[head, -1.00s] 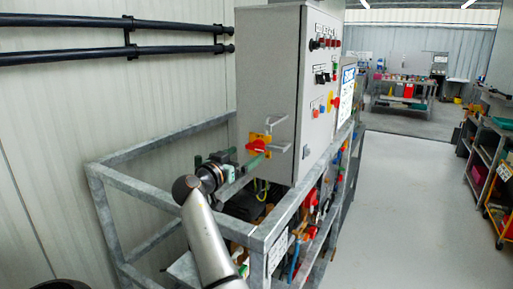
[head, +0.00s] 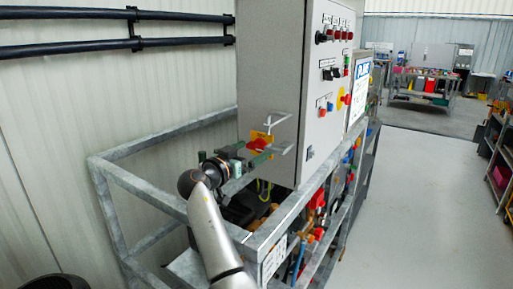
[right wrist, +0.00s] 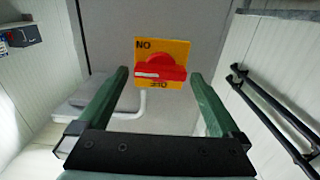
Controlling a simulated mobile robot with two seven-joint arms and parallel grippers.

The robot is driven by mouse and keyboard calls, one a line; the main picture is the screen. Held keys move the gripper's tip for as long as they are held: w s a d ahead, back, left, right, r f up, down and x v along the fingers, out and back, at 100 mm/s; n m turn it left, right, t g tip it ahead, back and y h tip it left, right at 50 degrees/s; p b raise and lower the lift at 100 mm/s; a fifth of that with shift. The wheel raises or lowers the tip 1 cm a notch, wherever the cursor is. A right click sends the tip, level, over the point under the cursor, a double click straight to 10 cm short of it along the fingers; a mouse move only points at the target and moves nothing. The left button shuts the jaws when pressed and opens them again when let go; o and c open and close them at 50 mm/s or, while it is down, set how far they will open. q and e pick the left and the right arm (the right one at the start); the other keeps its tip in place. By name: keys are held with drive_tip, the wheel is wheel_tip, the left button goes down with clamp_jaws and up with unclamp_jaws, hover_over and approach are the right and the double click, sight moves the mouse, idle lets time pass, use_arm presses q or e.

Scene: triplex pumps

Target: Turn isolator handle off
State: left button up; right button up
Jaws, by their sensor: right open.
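The isolator handle (head: 258,144) is a red knob on a yellow plate on the side of the grey cabinet. In the right wrist view the red handle (right wrist: 160,70) lies crosswise, with a white mark toward its left end. Its yellow plate (right wrist: 180,50) has ON and OFF lettering, seen upside down. My right gripper (head: 249,154) is open, its green fingers close in front of the handle. In the right wrist view the fingers stand either side of the handle, with gaps on both sides. I cannot tell whether the tips reach its depth. My left gripper is not in view.
Pale bent brackets (head: 274,119) stick out of the cabinet side near the plate. A galvanised frame (head: 150,150) surrounds the space under my right arm. Black pipes (head: 60,32) run along the wall. The floor (head: 400,220) on the right is clear.

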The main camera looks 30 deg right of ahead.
drive_tip(key=shift+d, duration=0.1)
idle(0.3)
drive_tip(key=c, duration=1.2)
drive_tip(key=shift+o, duration=0.2)
